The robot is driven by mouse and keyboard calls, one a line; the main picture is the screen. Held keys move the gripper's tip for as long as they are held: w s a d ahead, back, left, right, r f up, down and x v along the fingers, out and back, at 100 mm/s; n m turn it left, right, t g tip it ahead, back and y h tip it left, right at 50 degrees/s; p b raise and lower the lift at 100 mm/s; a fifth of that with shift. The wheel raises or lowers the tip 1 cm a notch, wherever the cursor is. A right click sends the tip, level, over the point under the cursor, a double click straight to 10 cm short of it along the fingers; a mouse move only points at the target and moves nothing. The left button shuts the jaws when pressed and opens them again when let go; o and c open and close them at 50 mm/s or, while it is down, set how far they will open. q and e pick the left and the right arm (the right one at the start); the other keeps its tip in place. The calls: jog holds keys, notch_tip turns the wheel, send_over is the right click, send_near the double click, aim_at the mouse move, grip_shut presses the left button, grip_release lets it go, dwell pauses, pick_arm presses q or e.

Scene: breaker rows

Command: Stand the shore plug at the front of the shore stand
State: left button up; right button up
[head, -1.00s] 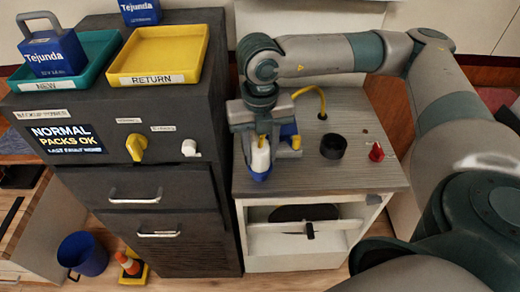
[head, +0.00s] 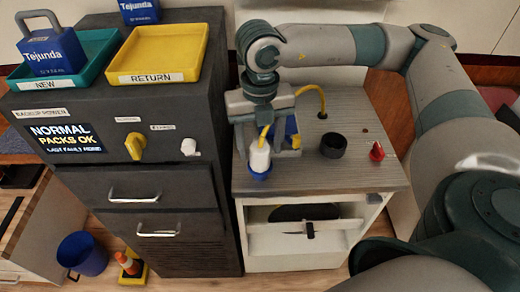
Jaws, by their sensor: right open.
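The shore plug (head: 259,158), a white body with a blue lower end and a yellow cable at its top, is upright at the front left of the shore stand's grey wood-grain top (head: 345,180). My right gripper (head: 268,146) is open, just above and behind the plug; whether a finger still touches it I cannot tell. The gripper hides part of a blue thing (head: 291,128) behind it. The yellow cable (head: 310,90) arches to a hole in the stand top. My left gripper is not in view.
A black round cup (head: 333,145) and a red knob (head: 377,151) are on the stand top, right of the gripper. The stand's front right top is clear. A dark cabinet (head: 200,80) with yellow and teal trays rises close on the left.

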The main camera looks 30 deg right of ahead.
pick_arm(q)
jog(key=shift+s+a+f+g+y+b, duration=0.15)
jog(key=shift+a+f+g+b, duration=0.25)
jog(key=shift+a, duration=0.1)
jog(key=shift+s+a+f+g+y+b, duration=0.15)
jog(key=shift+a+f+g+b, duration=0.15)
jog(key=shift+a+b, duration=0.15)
pick_arm(e)
notch_tip(320, 180, up, 10)
